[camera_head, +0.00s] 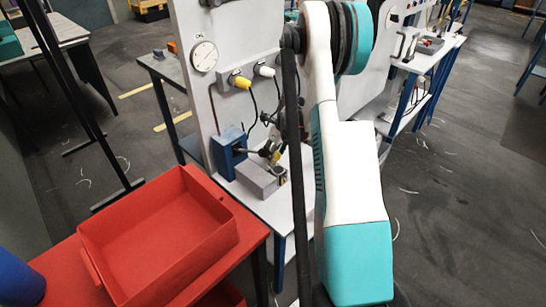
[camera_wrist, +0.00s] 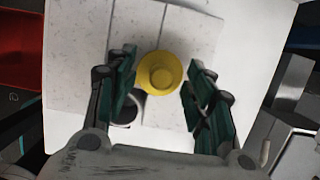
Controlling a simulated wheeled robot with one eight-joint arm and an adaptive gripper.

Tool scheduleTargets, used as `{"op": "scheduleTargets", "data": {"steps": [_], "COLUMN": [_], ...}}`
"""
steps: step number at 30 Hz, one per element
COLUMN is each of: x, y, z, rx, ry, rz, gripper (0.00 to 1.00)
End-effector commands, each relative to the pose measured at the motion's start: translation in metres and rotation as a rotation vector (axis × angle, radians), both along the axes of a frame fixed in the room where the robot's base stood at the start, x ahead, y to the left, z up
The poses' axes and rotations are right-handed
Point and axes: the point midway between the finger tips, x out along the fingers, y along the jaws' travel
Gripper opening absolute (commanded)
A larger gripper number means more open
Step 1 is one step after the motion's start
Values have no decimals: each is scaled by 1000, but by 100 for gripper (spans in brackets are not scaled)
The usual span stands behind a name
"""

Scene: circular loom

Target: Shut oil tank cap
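A round yellow cap (camera_wrist: 162,73) with a raised centre shows in the wrist view, seen from above over a pale speckled surface. My gripper (camera_wrist: 159,80) is open, with one dark green finger on each side of the cap. A gap shows at the right finger; I cannot tell whether the left finger touches it. A dark round shape (camera_wrist: 125,111), perhaps an opening, lies beside the cap at lower left, partly behind the left finger. In the head view my arm and the clutter around the grey block (camera_head: 260,180) make the cap hard to make out.
A white panel carries a round gauge (camera_head: 204,56) and yellow and white connectors (camera_head: 241,82) with cables. A blue box (camera_head: 228,152) stands beside the grey block on the white table. A red tray (camera_head: 160,230) is at the lower left. Floor at the right is open.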

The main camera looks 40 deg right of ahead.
Motion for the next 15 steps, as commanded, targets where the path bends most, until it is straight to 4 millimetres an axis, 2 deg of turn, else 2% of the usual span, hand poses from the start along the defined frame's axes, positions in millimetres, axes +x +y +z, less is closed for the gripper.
{"op": "scheduleTargets", "data": {"steps": [1,6,15], "x": [0,0,-1], "y": [-1,-1,-1], "z": [-1,-1,-3], "rx": [-2,-4,-3], "ry": [-1,-1,1], "rz": [-1,0,0], "gripper": [37,0,0]}}
